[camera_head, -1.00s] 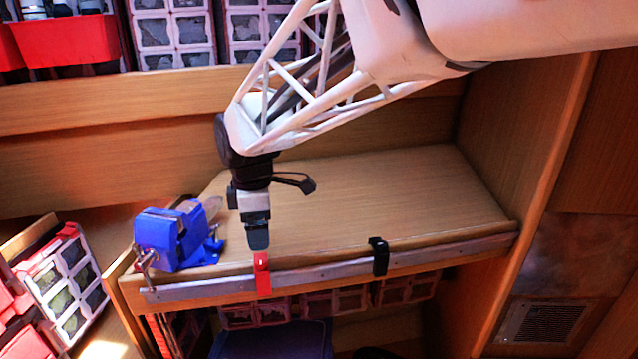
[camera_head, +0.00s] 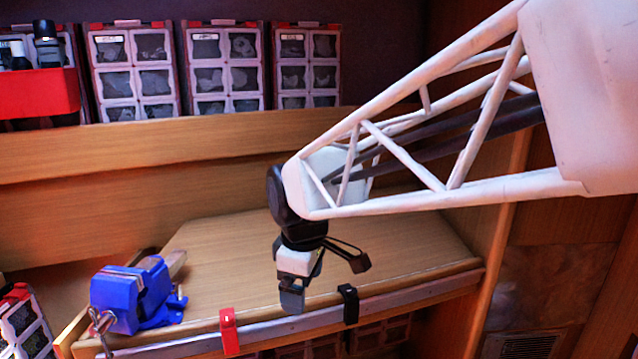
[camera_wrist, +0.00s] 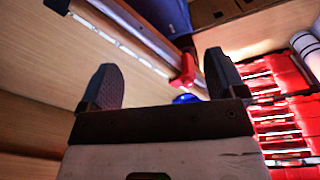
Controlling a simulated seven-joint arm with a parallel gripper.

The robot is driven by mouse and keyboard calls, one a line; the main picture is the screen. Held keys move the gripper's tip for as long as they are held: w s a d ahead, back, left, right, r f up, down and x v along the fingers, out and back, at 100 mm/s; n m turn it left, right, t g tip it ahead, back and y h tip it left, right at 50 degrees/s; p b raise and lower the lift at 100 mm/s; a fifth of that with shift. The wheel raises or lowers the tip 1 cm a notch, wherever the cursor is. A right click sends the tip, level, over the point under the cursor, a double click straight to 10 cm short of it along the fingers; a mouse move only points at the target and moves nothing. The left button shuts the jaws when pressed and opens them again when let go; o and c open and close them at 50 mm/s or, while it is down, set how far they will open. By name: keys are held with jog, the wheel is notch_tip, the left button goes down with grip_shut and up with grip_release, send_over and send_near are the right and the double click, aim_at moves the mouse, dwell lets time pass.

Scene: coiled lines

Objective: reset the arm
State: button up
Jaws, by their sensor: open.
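My gripper (camera_head: 292,298) hangs below my white lattice arm, pointing down over the front part of the wooden bench. In the wrist view its two dark fingers (camera_wrist: 160,85) stand wide apart with nothing between them. A red clip (camera_head: 229,331) sits on the metal rail at the bench's front edge, left of the gripper. It also shows in the wrist view (camera_wrist: 186,70), beyond the fingers. A black clip (camera_head: 348,304) sits on the rail to the right of the gripper. The gripper appears apart from both clips.
A blue vise (camera_head: 132,297) is fixed at the bench's left end. The wooden bench top (camera_head: 390,235) is clear behind the gripper. Cabinets with several small windows (camera_head: 222,75) and a red bin (camera_head: 40,93) stand on the shelf at the back. A wooden panel closes the right side.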

jog(key=s+d+f+m+t, duration=0.1)
jog(key=s+d+m, duration=0.6)
jog(key=d, duration=0.3)
jog(key=s+d+f+m, duration=0.2)
jog(key=s+d+m, duration=0.5)
jog(key=s+d, duration=0.2)
jog(key=shift+d+f+m+t, duration=0.3)
jog(key=shift+d+m+t, duration=0.1)
jog(key=shift+d, duration=0.8)
jog(key=shift+s, duration=0.1)
jog(key=shift+c, duration=0.3)
